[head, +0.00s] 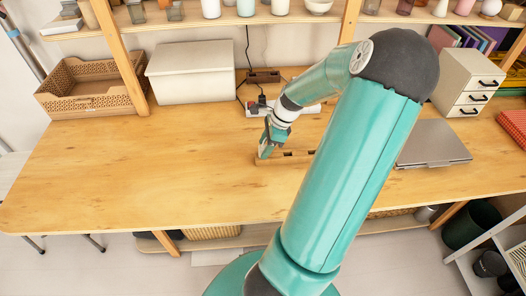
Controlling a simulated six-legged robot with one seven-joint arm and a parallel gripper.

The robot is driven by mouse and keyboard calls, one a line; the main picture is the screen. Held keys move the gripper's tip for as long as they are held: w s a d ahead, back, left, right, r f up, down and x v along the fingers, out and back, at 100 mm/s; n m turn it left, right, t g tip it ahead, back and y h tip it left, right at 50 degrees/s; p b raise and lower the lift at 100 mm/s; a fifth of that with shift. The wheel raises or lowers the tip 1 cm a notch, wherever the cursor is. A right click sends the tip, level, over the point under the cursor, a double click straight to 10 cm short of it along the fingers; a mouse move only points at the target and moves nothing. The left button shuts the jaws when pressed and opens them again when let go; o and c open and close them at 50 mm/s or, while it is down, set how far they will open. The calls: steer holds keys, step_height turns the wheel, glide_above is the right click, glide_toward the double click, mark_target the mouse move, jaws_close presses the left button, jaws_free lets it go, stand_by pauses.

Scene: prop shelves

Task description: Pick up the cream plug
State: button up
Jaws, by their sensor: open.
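My gripper (266,151) hangs over the wooden table, pointing down at the left end of a low wooden block (291,156) with dark slots. The fingers are open but small in the head view, and I see nothing held between them. I cannot make out the cream plug for sure; it may be hidden by my gripper or arm. A pale power strip (257,110) lies behind my gripper with dark plugs and black cables on it. My arm covers part of the strip and the right end of the block.
The wooden table (140,165) is clear at the left and front. A woven basket (90,95) and a white box (190,75) stand at the back left. A grey laptop (435,142) and a white drawer unit (465,85) are on the right. Shelf posts rise behind.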

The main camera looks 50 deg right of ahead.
steer(key=shift+x, duration=1.2)
steer(key=c, duration=1.1)
steer(key=shift+o, duration=0.2)
steer(key=shift+r, duration=0.15)
